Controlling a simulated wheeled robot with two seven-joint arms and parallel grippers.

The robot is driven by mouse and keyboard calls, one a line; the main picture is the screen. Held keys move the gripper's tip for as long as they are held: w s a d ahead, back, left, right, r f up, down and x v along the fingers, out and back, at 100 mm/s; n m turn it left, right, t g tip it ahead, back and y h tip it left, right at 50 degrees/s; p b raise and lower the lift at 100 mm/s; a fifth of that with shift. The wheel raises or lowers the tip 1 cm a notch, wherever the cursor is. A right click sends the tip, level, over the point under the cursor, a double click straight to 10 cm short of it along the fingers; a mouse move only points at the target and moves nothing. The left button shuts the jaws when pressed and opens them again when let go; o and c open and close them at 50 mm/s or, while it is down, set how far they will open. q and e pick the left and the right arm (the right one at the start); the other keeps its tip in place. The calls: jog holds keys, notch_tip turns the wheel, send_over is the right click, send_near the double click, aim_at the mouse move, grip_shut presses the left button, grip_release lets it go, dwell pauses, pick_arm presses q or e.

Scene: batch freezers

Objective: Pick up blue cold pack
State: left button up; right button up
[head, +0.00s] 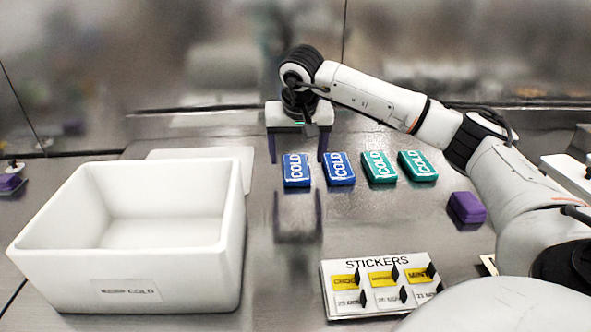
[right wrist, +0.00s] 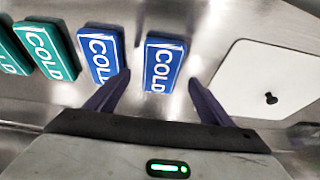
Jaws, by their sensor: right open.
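Two blue cold packs lie flat on the steel counter, the left one (head: 297,170) and the right one (head: 339,168), both lettered COLD in white. My right gripper (head: 298,160) is open above the left blue pack, its purple fingers apart on either side of it and not holding it. In the right wrist view the same pack (right wrist: 163,64) lies ahead between the open fingers (right wrist: 157,88), and the other blue pack (right wrist: 101,55) is just left of them. My left gripper is not in view.
Two teal COLD packs (head: 379,166) (head: 417,165) continue the row to the right. A sticker board (head: 340,305) is in front.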

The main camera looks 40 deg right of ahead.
aim_at(296, 166)
jog(key=x, duration=0.3)
jog(key=shift+w+f, duration=0.15)
jog(key=shift+f, duration=0.2)
jog(key=shift+r, duration=0.1)
jog(key=c, duration=1.4)
